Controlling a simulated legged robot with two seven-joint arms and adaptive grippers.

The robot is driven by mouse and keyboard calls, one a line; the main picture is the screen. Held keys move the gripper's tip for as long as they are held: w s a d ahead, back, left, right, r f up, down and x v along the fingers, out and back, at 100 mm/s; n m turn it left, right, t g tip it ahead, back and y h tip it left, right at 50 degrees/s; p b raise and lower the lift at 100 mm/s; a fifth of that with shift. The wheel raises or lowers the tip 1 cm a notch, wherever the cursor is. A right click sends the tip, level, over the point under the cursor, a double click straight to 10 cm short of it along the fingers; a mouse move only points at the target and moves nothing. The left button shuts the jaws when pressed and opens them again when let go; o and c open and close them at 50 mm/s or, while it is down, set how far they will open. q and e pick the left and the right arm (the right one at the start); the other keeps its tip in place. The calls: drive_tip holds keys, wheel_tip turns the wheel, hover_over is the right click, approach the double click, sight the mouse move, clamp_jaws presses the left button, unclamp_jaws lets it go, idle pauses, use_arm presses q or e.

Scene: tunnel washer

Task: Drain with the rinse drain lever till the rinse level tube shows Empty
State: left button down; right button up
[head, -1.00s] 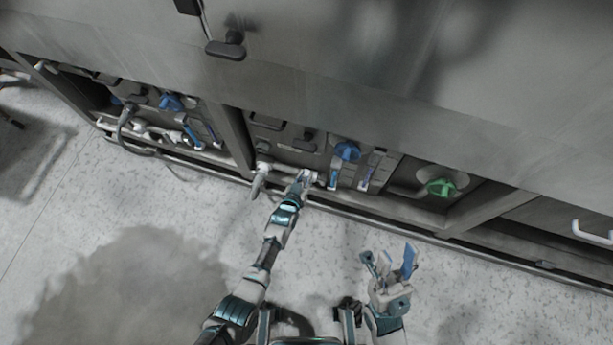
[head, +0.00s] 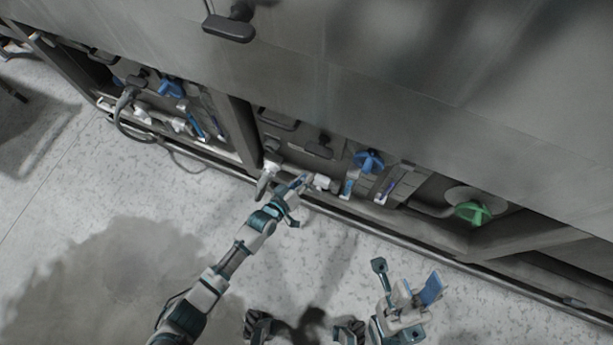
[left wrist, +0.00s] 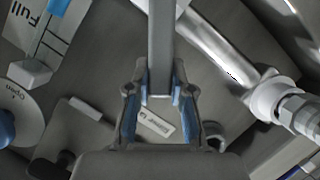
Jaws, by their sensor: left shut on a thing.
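My left gripper (head: 298,184) is at the low pipework of the middle bay. In the left wrist view its blue-padded fingers (left wrist: 161,98) are shut on a grey bar-shaped lever (left wrist: 161,45), which comes in from the top. A level tube (head: 347,188) with blue in it stands right of the gripper, under a blue knob (head: 369,161). The left wrist view shows part of a tube plate marked "Full" (left wrist: 24,20), with blue near it; its level cannot be read. My right gripper (head: 406,290) is open and empty above the floor.
A second tube (head: 387,190) and a green knob (head: 473,212) are further right. A white-handled valve (head: 268,173) is just left of my left gripper. A similar bay with a blue knob (head: 170,87) lies at left. The floor in front is clear.

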use_arm(q)
drive_tip(key=shift+a+f, duration=0.1)
drive_tip(key=shift+f, duration=0.05)
drive_tip(key=c, duration=1)
unclamp_jaws()
drive_tip(key=v, duration=1.2)
